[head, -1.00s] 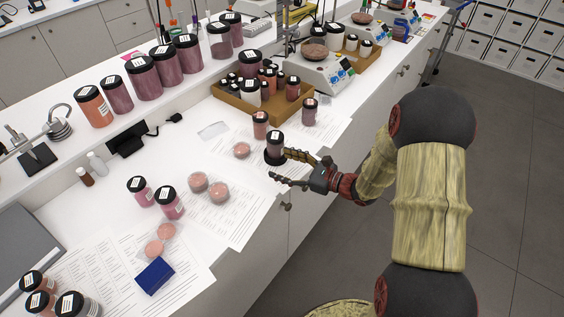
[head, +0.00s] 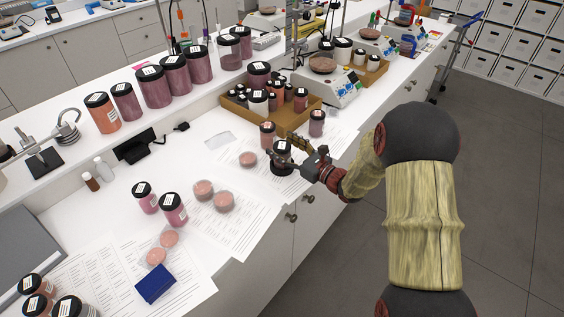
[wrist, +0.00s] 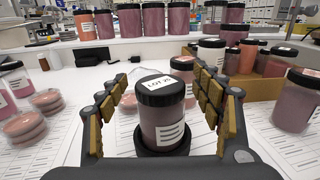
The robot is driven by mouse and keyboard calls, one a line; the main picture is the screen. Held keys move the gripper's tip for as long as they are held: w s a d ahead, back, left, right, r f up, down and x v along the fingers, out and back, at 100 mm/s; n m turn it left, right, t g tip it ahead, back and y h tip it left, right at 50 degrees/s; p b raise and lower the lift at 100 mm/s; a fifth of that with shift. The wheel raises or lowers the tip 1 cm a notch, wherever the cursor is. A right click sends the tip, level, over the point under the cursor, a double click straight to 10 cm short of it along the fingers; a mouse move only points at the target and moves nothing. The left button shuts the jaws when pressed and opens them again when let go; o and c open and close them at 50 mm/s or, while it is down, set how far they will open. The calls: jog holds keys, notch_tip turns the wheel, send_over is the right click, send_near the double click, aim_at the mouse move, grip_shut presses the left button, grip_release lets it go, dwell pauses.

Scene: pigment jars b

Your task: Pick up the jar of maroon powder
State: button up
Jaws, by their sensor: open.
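The jar of maroon powder (wrist: 164,128) stands upright, with a black lid and white labels, on a round black base (wrist: 150,151) in the wrist view. In the head view the jar (head: 282,147) is partly hidden by my gripper (head: 284,152). My gripper (wrist: 163,80) is open, with one finger on each side of the jar. A gap shows between the jar and each finger in the wrist view.
A pinkish jar (wrist: 182,66) stands just behind, and another jar (wrist: 297,100) is at the right. Stacked shallow dishes (wrist: 24,125) are at the left. A cardboard tray (head: 287,127) of small jars lies beyond. Printed sheets (head: 240,218) cover the counter.

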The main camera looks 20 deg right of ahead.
jog(key=shift+w, duration=0.1)
jog(key=shift+a, duration=0.1)
jog(key=shift+c, duration=1.3)
grip_shut()
